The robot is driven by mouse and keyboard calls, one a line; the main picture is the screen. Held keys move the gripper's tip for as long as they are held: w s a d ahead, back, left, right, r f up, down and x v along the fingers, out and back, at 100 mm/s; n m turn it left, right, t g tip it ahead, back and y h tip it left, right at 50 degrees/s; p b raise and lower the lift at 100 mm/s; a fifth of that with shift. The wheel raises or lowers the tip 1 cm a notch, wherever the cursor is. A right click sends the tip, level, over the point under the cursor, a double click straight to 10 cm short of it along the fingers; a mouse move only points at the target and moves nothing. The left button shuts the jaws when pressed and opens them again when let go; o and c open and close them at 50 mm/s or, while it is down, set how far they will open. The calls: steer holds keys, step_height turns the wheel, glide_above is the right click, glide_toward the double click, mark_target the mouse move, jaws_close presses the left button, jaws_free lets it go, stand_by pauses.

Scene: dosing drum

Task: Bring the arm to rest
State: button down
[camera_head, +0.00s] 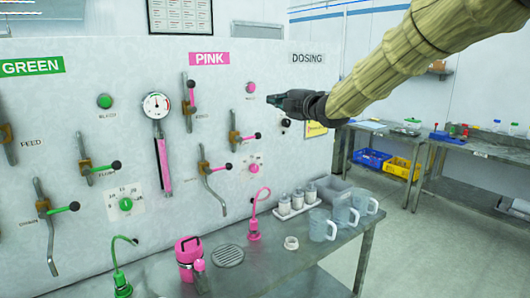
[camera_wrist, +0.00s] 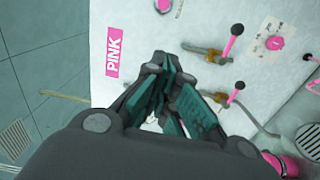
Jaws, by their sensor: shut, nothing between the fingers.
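My gripper (camera_head: 275,100) is at the end of my sleeved arm, which reaches in from the upper right in the head view. It is in front of the dosing panel (camera_head: 60,90), below and between the PINK sign (camera_head: 209,58) and the DOSING sign (camera_head: 307,58). In the wrist view my gripper (camera_wrist: 165,75) has its fingers close together with nothing held.
A steel bench (camera_head: 290,262) under the panel holds a pink canister (camera_head: 188,258), a pink spout (camera_head: 254,220), white bottles on a tray (camera_head: 284,212) and clear jugs (camera_head: 322,225). Side tables with a blue crate (camera_head: 371,159) and a yellow crate (camera_head: 400,168) stand right. Open floor lies between.

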step_height(320, 180, down, 29)
steer(key=s+d+m+g+h, duration=0.1)
steer(key=d+m+g+h, duration=0.15)
steer(key=m, duration=0.45)
steer(key=s+d+f+m+g+h, duration=0.25)
steer(key=s+f, duration=0.45)
steer(key=f, duration=0.5)
steer(key=s+d+f+m+g+h, duration=0.15)
steer(key=s+f+m, duration=0.35)
steer(key=f, duration=0.8)
steer(key=s+d+f+m+g+h, duration=0.1)
steer(key=s+d+f+m+g, duration=0.15)
steer(key=s+f, duration=0.8)
steer(key=s+d+f+m+g+h, duration=0.1)
steer(key=s+d+f+m, duration=0.25)
steer(key=s+f, duration=0.65)
steer(key=s+d+f+m+g+h, duration=0.1)
steer(key=s+d+m+g, duration=0.1)
steer(key=s, duration=1.2)
steer(key=s+d+f+m+g+h, duration=0.1)
steer(key=s+d, duration=0.3)
steer(key=s, duration=1)
steer(key=shift+s+f+m+g, duration=0.35)
steer(key=shift+f+m+g, duration=0.2)
steer(key=shift+m+g, duration=0.3)
steer(key=shift+w+d, duration=0.1)
